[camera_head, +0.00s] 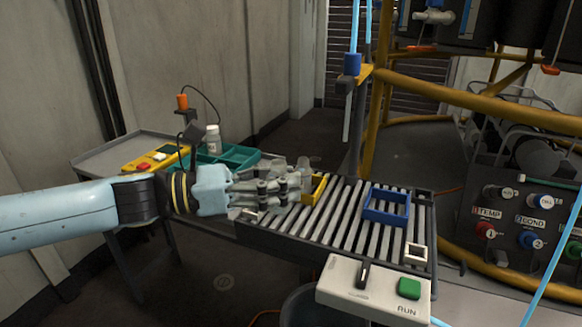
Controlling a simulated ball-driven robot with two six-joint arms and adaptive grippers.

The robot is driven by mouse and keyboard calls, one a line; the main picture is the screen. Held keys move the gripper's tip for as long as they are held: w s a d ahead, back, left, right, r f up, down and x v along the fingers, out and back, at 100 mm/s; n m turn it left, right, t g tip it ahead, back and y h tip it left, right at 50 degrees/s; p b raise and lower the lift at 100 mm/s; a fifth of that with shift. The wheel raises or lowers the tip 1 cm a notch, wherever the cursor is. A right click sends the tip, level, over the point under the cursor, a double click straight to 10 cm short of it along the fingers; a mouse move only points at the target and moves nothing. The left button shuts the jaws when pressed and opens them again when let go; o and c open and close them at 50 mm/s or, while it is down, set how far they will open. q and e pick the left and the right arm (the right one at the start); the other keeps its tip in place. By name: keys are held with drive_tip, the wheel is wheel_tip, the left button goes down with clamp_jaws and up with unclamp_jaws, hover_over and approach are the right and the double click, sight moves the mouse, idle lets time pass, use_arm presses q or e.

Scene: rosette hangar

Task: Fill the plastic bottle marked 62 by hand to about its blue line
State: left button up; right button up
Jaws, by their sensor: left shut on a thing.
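My left gripper (292,186) reaches in from the left, over the near left end of the roller conveyor. It is shut on a clear, translucent thing (303,164) that looks like a plastic bottle. The fingers hide most of it, so I cannot read a 62, see a blue line or tell its fill. It is close beside the yellow frame (315,190) on the rollers. A white bottle (213,140) with a label too small to read stands upright at the teal tray (240,157). My right gripper is not in view.
The roller conveyor (345,210) carries a blue frame (387,207) and a small white frame (415,254). A control box (345,295) with a lever and green RUN button is in front. A yellow device (155,158) lies on the left bench.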

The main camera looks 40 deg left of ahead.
use_arm(q)
drive_tip(key=s+d+r+p, duration=0.1)
drive_tip(key=s+r+p, duration=0.3)
drive_tip(key=r+p, duration=0.3)
drive_tip(key=shift+s+d+r, duration=0.25)
drive_tip(key=shift+s+r, duration=0.05)
drive_tip(key=shift+r, duration=0.15)
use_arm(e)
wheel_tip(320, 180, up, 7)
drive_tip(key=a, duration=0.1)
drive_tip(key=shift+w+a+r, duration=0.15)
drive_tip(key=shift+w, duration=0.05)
